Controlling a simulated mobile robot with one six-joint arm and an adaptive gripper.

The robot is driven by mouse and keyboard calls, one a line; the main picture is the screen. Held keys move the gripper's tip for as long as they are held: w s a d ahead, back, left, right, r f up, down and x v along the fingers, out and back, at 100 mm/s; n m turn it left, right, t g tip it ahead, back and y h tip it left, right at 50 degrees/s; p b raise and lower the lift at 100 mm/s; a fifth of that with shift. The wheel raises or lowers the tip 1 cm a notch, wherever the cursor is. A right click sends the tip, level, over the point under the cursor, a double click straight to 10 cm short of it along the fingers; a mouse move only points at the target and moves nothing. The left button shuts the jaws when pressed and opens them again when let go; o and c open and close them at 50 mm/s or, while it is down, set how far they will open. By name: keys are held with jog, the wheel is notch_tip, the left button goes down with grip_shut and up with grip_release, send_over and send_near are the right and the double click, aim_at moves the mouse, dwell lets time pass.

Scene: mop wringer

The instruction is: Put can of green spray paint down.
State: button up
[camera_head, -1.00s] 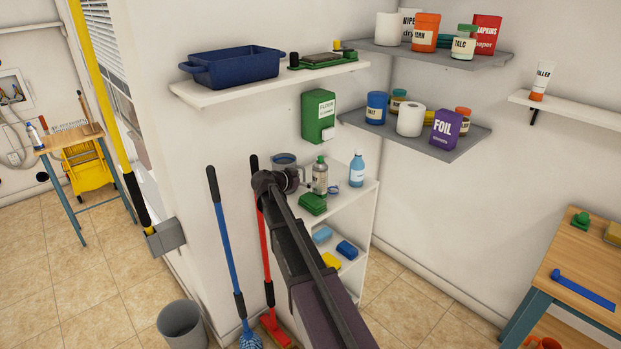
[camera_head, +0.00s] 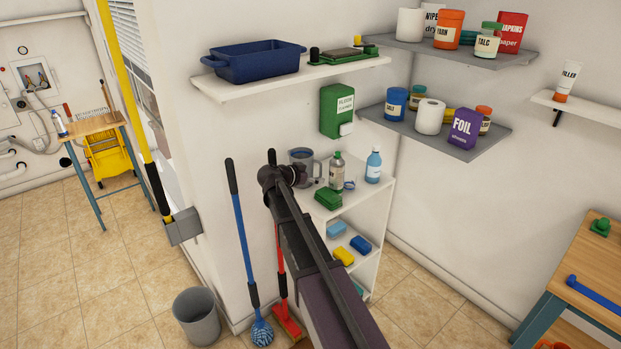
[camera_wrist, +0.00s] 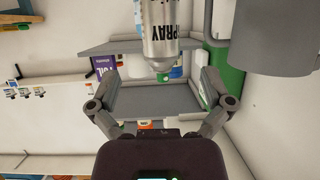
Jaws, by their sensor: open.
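The spray paint can (camera_head: 336,171), grey with a green cap, stands upright on the top of the white shelf unit (camera_head: 329,212). In the wrist view the can (camera_wrist: 161,35) is cut off by the top edge and its lettering reads SPRAY. My gripper (camera_wrist: 160,77) is open and empty, its fingers spread to either side with gaps to the can. In the head view my wrist (camera_head: 280,178) is left of the can and hides the fingers.
A grey mug (camera_head: 302,160), a blue bottle (camera_head: 373,165) and a green box (camera_head: 328,198) stand close to the can. A green dispenser (camera_head: 337,110) hangs above. A blue mop (camera_head: 242,240) and a red brush (camera_head: 285,318) lean nearby.

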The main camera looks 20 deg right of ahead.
jog(key=s+a+f+n+g+y, duration=0.1)
jog(key=s+a+f+n+y, duration=0.2)
jog(key=s, duration=0.7)
jog(key=s+a+f+n+g+y, duration=0.2)
jog(key=s+a+f+n+y, duration=0.2)
jog(key=s, duration=0.6)
jog(key=s+a+f+n+g+y, duration=0.2)
jog(key=s+a+f+n+y, duration=0.2)
jog(key=s, duration=0.6)
jog(key=a+n+y, duration=0.1)
jog(key=a+n, duration=0.1)
jog(key=a, duration=0.1)
jog(key=shift+f, duration=0.25)
jog(key=shift+a, duration=0.1)
jog(key=c, duration=0.6)
